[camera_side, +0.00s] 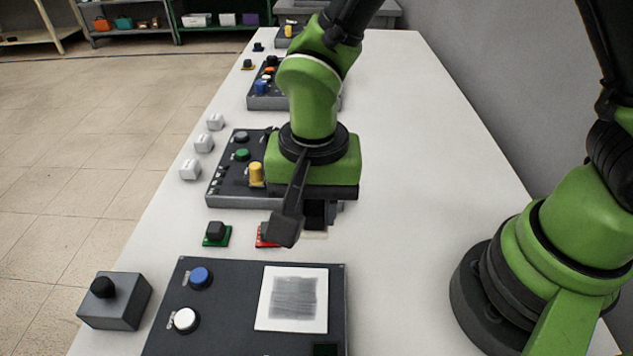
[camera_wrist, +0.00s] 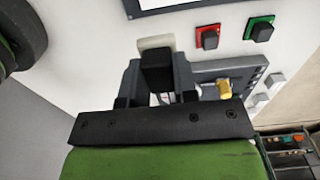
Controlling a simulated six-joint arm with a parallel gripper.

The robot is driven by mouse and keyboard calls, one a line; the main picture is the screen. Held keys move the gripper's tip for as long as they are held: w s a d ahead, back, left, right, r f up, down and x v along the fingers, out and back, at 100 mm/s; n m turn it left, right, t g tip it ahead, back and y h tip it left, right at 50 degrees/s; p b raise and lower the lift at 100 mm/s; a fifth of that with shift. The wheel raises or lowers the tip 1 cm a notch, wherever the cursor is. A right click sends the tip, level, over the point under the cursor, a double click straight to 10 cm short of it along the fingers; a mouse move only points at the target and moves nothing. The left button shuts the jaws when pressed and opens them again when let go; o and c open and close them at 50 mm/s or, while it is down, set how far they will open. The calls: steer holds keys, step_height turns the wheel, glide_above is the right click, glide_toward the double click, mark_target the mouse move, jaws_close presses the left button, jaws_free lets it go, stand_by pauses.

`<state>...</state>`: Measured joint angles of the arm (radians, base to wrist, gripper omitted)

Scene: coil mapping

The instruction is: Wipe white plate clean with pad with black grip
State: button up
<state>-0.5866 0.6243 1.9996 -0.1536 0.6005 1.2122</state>
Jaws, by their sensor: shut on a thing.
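The white plate (camera_side: 265,300) is set in a dark panel at the front of the side view, with a grey smudged patch across its middle. A sliver of it shows at the top of the wrist view (camera_wrist: 153,3). My gripper (camera_side: 325,210) is shut on the black grip of a pale pad (camera_side: 314,236), behind the plate and apart from it. In the wrist view, the pad (camera_wrist: 157,42) and black grip sit between the fingers of my gripper (camera_wrist: 158,76). My arm partly hides the pad in the side view; I cannot tell whether it touches the table.
A red pad with a black grip (camera_wrist: 208,37) and a green one (camera_side: 216,233) stand beside the held pad. The dark panel (camera_side: 225,325) has blue and white knobs. A grey box with a black knob (camera_side: 115,302) stands at left.

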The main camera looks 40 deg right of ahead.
glide_above(320, 301)
steer(key=shift+w+d+f, duration=0.1)
steer(key=shift+d+f, duration=0.05)
steer(key=shift+f, duration=1.4)
steer(key=shift+w+d+f, duration=0.1)
steer(key=shift+d+f, duration=0.05)
steer(key=shift+f, duration=1.4)
steer(key=shift+w+a+f, duration=0.1)
steer(key=shift+f, duration=0.5)
steer(key=shift+c, duration=0.3)
steer(key=shift+w+a, duration=2.45)
steer(key=shift+s+d, duration=2.45)
steer(key=shift+d, duration=0.05)
steer(key=shift+s+a, duration=0.1)
steer(key=shift+s, duration=0.15)
steer(key=shift+a, duration=0.3)
steer(key=shift+w+a, duration=2.4)
steer(key=shift+w, duration=0.05)
steer(key=s+d, duration=0.5)
step_height(320, 301, up, 8)
steer(key=shift+d+r, duration=0.1)
